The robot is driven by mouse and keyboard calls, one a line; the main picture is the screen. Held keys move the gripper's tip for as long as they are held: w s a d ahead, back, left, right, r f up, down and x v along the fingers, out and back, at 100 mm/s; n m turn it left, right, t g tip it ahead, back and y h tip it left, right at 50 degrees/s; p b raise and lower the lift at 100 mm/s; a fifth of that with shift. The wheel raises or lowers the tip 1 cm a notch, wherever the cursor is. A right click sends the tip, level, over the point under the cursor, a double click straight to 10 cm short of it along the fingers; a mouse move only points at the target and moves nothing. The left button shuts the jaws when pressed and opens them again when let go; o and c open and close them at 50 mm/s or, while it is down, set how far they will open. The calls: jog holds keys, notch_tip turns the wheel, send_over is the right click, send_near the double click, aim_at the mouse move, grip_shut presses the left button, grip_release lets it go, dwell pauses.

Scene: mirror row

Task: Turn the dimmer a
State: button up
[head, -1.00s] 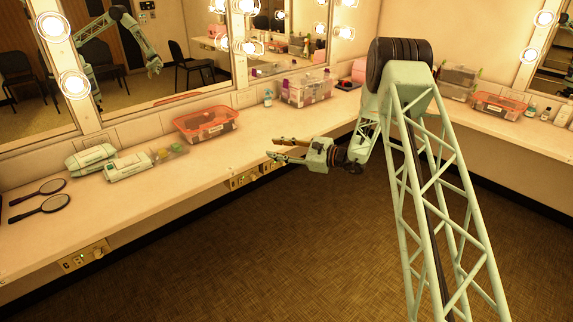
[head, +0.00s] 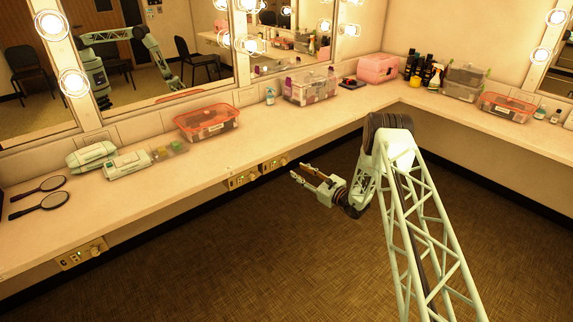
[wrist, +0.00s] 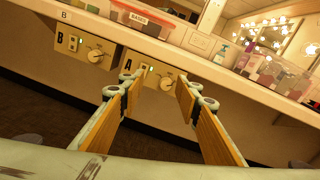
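Dimmer A (wrist: 152,76) is a beige wall plate marked "A" with a round knob (wrist: 166,80) and a small green light, under the counter's front edge. It shows in the wrist view between and beyond my fingertips, and small in the head view (head: 275,163). My gripper (wrist: 158,88) is open and empty. Its wood-faced fingers point at the plate, with a gap between, and the left finger covers part of it. In the head view my gripper (head: 299,171) hangs over the floor, below counter height, just right of plate A.
Similar plate B (wrist: 83,48) sits left of A; another plate (head: 82,252) is farther left. The counter (head: 200,175) overhangs the plates and bears an orange-rimmed box (head: 207,120), a clear box (head: 310,88) and hand mirrors (head: 40,203). Open floor (head: 230,260) lies below.

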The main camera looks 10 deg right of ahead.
aim_at(285, 163)
jog(key=shift+m+t+h, duration=0.4)
jog(key=shift+m+h, duration=0.1)
jog(key=f, duration=0.1)
jog(key=d+f, duration=0.2)
jog(key=shift+w+d+f, duration=0.15)
jog(key=shift+w+f, duration=0.1)
jog(key=shift+f, duration=0.05)
jog(key=shift+b+x, duration=1.15)
jog(key=shift+x, duration=5.7)
jog(key=shift+c, duration=0.6)
jog(key=c, duration=0.7)
